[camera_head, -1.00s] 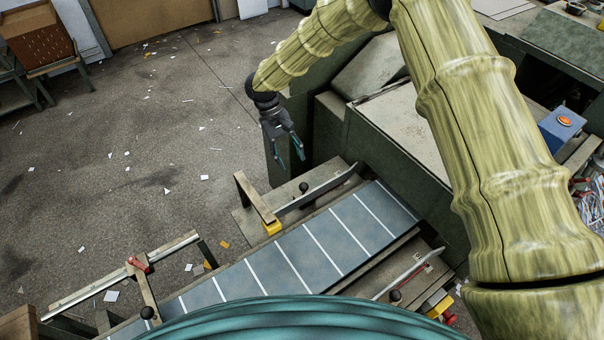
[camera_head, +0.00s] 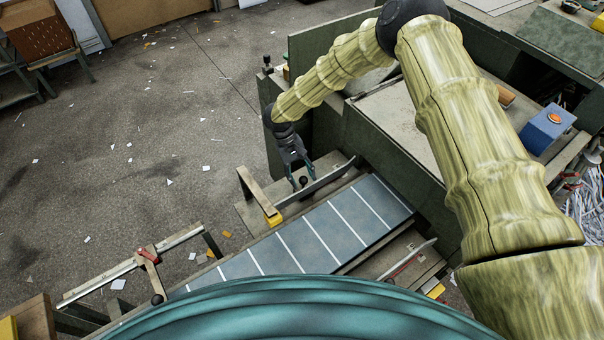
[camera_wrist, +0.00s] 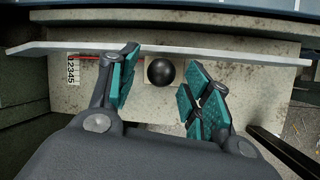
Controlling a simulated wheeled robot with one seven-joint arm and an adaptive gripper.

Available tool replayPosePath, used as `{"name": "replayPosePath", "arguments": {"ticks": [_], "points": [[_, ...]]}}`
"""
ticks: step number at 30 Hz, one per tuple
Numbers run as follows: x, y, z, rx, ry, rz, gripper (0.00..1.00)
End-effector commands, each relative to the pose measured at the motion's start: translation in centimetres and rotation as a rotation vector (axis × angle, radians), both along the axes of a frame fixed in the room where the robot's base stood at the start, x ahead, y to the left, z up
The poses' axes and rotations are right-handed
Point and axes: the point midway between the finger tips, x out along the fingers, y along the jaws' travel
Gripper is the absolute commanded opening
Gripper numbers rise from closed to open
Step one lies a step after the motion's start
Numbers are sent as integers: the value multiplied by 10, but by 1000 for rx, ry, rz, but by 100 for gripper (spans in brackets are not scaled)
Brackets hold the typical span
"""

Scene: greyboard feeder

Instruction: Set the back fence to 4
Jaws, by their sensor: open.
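The metal fence bar (camera_head: 328,178) stands along the far side of the blue striped belt; it also spans the top of the wrist view (camera_wrist: 215,54). Its round black knob (camera_wrist: 160,71) sits on a pale plate beside the bar. A small numbered scale (camera_wrist: 71,70) lies at the left, with a red pointer (camera_wrist: 88,58) by its upper end; the exact reading is too small to tell. My gripper (camera_head: 302,180) is open above the knob. In the wrist view its teal-padded fingers (camera_wrist: 160,72) lie either side of the knob, apart from it.
The blue belt (camera_head: 330,226) runs diagonally. A wooden arm with a yellow end (camera_head: 258,194) stands left of the gripper. A second bar with a red pointer (camera_head: 408,258) lies on the near side. A green machine housing (camera_head: 385,150) rises to the right. Open floor lies left.

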Motion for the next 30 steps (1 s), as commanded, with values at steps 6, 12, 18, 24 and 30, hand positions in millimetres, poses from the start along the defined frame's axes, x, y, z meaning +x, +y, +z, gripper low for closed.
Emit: {"name": "replayPosePath", "arguments": {"ticks": [6, 12, 18, 24, 30], "points": [[-1, -1, -3, 0, 0, 0, 49], [-1, 0, -3, -1, 0, 0, 38], [-1, -1, -2, -1, 0, 0, 2], [0, 0, -3, -1, 0, 0, 0], [13, 7, -6, -3, -4, 1, 0]]}}
